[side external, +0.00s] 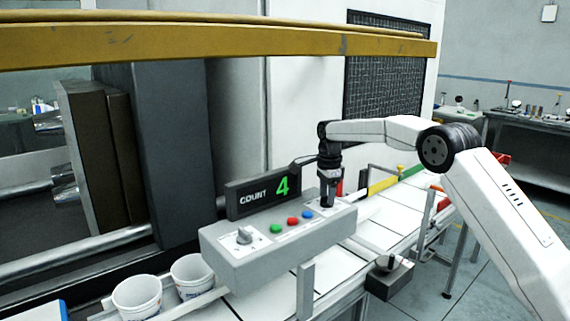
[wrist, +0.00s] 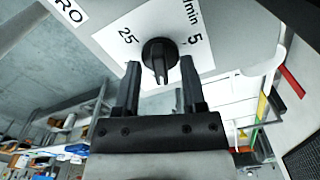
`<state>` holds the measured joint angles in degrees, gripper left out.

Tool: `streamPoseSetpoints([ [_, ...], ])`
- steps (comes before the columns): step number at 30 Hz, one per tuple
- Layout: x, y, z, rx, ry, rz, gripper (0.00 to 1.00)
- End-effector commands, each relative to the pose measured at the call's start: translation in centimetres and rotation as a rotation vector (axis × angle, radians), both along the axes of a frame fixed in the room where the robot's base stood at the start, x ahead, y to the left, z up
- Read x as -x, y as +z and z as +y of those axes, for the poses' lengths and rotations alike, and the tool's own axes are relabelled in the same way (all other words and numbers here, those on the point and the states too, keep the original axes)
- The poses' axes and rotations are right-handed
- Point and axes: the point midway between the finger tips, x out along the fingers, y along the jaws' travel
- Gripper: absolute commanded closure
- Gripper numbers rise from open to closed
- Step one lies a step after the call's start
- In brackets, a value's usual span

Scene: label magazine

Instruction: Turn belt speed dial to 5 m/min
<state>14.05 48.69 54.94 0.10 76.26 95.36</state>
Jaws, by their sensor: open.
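The belt speed dial (wrist: 160,56) is a black knob on a white label in the wrist view, with "25" on its left, "5" on its right and part of "m/min" beside the 5. Its raised grip points down in the picture, between the two numbers. My gripper (wrist: 160,76) is open, its two black fingers apart on either side of the knob's lower end. I cannot tell whether they touch it. In the side view my gripper (side external: 326,202) points down at the right end of the grey control box (side external: 270,262), and hides the dial there.
The box also carries a pale knob (side external: 243,236) and green, red and blue buttons (side external: 292,221). A count display (side external: 262,192) reading 4 stands behind. White cups (side external: 137,297) sit at lower left. A yellow beam (side external: 220,42) spans above.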

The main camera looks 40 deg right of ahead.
Motion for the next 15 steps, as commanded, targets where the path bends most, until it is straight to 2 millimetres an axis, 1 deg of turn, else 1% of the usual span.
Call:
streamPoseSetpoints([
  [2, 0.0, 0.01, 0.0, 0.0, 0.0, 0.0, 0.47],
  [3, 0.0, 0.01, 0.0, 0.0, 0.0, 0.0, 0.6],
  [5, -0.01, 0.02, 0.0, 0.0, 0.0, 0.0, 0.79],
  [6, -0.01, 0.03, 0.0, 0.0, 0.0, 0.0, 0.92],
  [7, -0.01, 0.03, 0.0, 0.0, 0.0, 0.0, 1.0],
  [15, 0.0, 0.06, 0.0, 0.0, 0.003, 0.0, 1.0],
])
